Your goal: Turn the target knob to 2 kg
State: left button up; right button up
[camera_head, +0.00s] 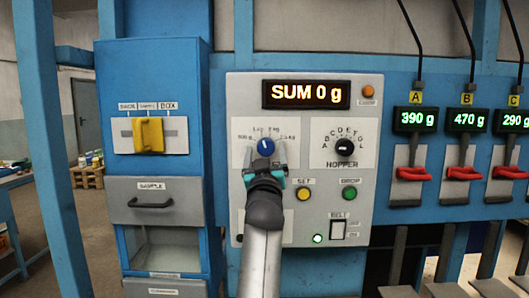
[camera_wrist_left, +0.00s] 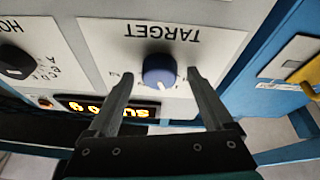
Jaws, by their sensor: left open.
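The blue target knob (camera_head: 265,147) sits on a white plate on the grey control panel, below the display reading SUM 0 g (camera_head: 306,94). Small weight labels run in an arc above it, too small to read surely. Its pointer setting is unclear. In the left wrist view the knob (camera_wrist_left: 159,72) appears upside down under the word TARGET. My left gripper (camera_head: 264,166) is in front of the knob and covers the plate's lower part. In the wrist view its open fingers (camera_wrist_left: 160,76) stand on either side of the knob, with gaps showing. My right gripper is not in view.
The hopper knob (camera_head: 344,147) is to the right on its own plate. Below are the yellow SET button (camera_head: 303,194), the green DROP button (camera_head: 349,193) and the belt switch (camera_head: 338,229). A yellow handle (camera_head: 148,135) is at left; red levers (camera_head: 413,174) are at right.

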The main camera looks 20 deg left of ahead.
pick_arm(q)
jog(key=shift+c, duration=1.4)
grip_shut()
jog(key=m+h+p, duration=0.1)
jog(key=m+p, duration=0.2)
jog(key=m+h+p, duration=0.1)
jog(key=m+p, duration=0.1)
jog(key=p, duration=0.1)
jog(key=m+h+p, duration=0.2)
jog(key=m+p, duration=0.1)
jog(key=p, duration=0.1)
jog(key=shift+a+r+m, duration=0.2)
jog(key=shift+r+m, duration=0.1)
jog(key=shift+s+f+m+h+p, duration=0.15)
jog(key=shift+m+h+p, duration=0.55)
jog(key=shift+m+p, duration=0.55)
jog(key=shift+o, duration=1.4)
grip_release()
